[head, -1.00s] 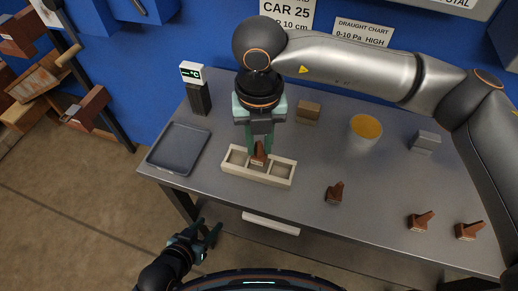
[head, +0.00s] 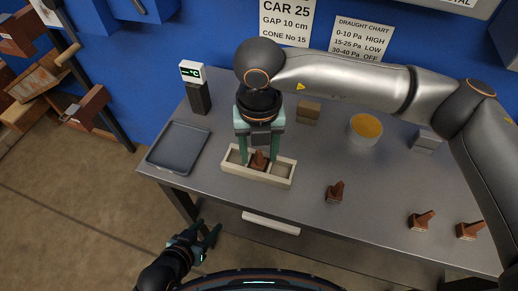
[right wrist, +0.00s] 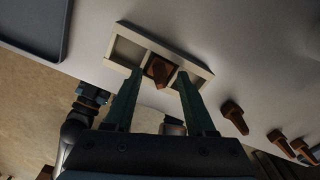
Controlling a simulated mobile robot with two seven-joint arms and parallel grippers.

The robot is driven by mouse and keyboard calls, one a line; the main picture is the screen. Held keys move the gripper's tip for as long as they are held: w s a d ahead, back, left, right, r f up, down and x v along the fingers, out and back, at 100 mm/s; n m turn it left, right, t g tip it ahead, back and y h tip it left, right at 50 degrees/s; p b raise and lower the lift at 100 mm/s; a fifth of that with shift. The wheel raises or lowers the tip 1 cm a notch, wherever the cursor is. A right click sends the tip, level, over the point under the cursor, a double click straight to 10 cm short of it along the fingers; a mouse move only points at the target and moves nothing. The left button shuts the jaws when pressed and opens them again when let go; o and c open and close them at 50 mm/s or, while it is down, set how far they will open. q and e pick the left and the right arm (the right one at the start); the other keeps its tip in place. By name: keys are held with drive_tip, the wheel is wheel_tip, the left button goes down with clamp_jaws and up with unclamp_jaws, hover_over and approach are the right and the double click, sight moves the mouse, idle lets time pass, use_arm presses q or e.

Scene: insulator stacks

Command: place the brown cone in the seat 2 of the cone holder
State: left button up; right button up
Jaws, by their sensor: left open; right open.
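A brown cone (head: 259,162) stands in the middle seat of the pale three-seat cone holder (head: 255,177); the outer two seats are empty. My right gripper (head: 259,157) is over the holder, open, one finger on each side of the cone and apart from it. The right wrist view shows the cone (right wrist: 160,72) between the spread fingertips (right wrist: 160,76) and the holder (right wrist: 196,68) around it. My left gripper (head: 209,236) is open and empty, low in front of the table's front edge.
Several other brown cones lie to the right, the nearest one (head: 335,191) close to the holder. A dark tray (head: 178,147) is at left, a thermometer display (head: 197,88) behind it. A brown block (head: 308,112), a yellow-topped cup (head: 366,128) and a grey block (head: 427,141) stand further back.

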sight(259, 152)
wheel_tip(259, 152, up, 12)
drive_tip(key=shift+r+p, duration=0.15)
drive_tip(key=shift+p, duration=0.25)
idle(0.7)
